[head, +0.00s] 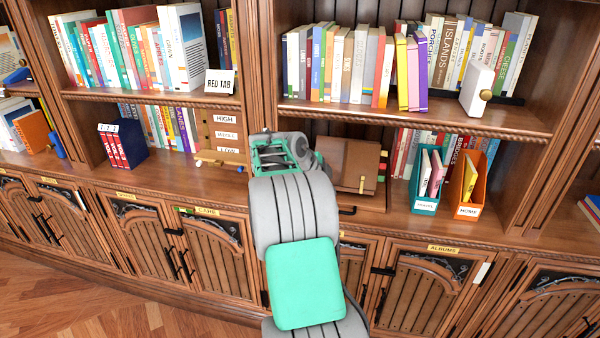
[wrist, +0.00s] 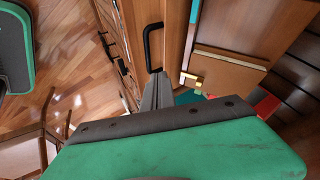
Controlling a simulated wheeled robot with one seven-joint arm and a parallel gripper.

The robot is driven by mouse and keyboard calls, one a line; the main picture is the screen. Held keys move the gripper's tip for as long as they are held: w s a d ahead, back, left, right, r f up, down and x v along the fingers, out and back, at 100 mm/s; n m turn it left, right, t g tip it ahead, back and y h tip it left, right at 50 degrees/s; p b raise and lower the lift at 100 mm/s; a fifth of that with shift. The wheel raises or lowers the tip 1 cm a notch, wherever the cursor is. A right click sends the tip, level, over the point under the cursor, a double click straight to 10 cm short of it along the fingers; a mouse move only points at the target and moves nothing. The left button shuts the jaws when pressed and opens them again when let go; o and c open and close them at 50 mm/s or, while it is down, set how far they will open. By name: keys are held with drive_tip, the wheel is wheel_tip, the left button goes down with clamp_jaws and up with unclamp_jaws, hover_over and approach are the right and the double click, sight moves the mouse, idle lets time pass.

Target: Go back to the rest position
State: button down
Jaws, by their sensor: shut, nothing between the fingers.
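My gripper (wrist: 157,92) shows in the wrist view with its two grey fingers together and nothing between them. They point toward a black handle (wrist: 149,45) on a wooden front; I cannot tell whether they touch it. In the head view my arm reaches up from the bottom middle, and its green-and-grey end (head: 283,153) is in front of the bookcase at counter height. The fingers are mostly hidden there. The end of the arm is just left of a brown leather case (head: 350,165), which stands on the counter.
A teal holder (head: 425,207) and an orange holder (head: 468,211) stand right of the case. Cabinet doors with black handles line the front below. Wooden floor (head: 110,310) is clear at lower left.

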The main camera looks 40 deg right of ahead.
drive_tip(key=s+a+f+n+y, duration=0.3)
drive_tip(key=a+f+n, duration=0.3)
drive_tip(key=a+n, duration=0.3)
drive_tip(key=s+a+f+n+y, duration=0.2)
drive_tip(key=a+f+n+y, duration=0.1)
drive_tip(key=a+f+n, duration=0.5)
drive_tip(key=s+a+r+n, duration=0.2)
drive_tip(key=a+n, duration=0.1)
drive_tip(key=a, duration=0.4)
drive_tip(key=s+a+r+n+y, duration=0.1)
drive_tip(key=s+a+n, duration=0.1)
drive_tip(key=a, duration=0.4)
drive_tip(key=s+a+r+n, duration=0.1)
drive_tip(key=a+r+n, duration=0.15)
drive_tip(key=a, duration=0.45)
drive_tip(key=w+a+r+n+t, duration=0.1)
drive_tip(key=a+r+n+t, duration=0.3)
drive_tip(key=a+r, duration=0.3)
drive_tip(key=a, duration=0.3)
drive_tip(key=shift+w+r, duration=0.2)
drive_tip(key=shift+w, duration=0.05)
